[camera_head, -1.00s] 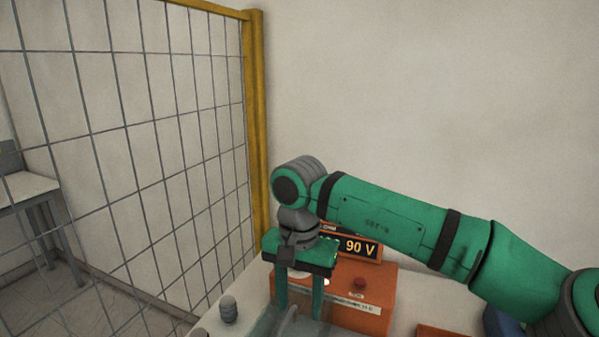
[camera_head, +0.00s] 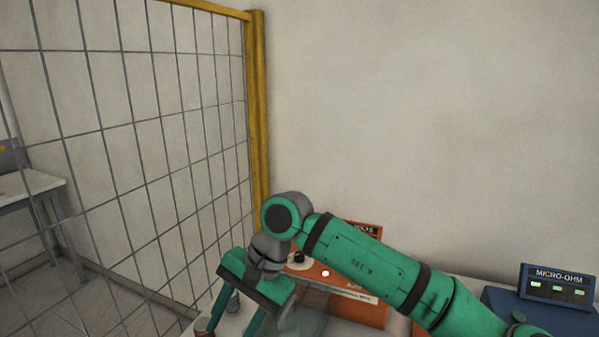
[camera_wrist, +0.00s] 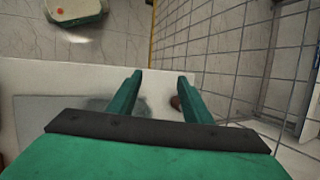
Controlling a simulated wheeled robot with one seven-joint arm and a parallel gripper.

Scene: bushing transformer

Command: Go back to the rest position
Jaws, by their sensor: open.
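My gripper (camera_head: 230,314) hangs over the left end of the bench in the head view, low in the picture, with its green fingers spread apart. In the wrist view the two fingers of my gripper (camera_wrist: 158,80) stand apart with nothing between them. Below them are the pale bench top (camera_wrist: 50,76) and its edge. My green arm reaches in from the lower right and partly hides the orange instrument box (camera_head: 350,308).
A wire mesh fence (camera_head: 130,130) with a yellow post (camera_head: 258,120) stands close on the left. A blue micro-ohm meter (camera_head: 555,286) sits at the right. A grey table (camera_head: 30,186) is beyond the fence. The wall space above the arm is clear.

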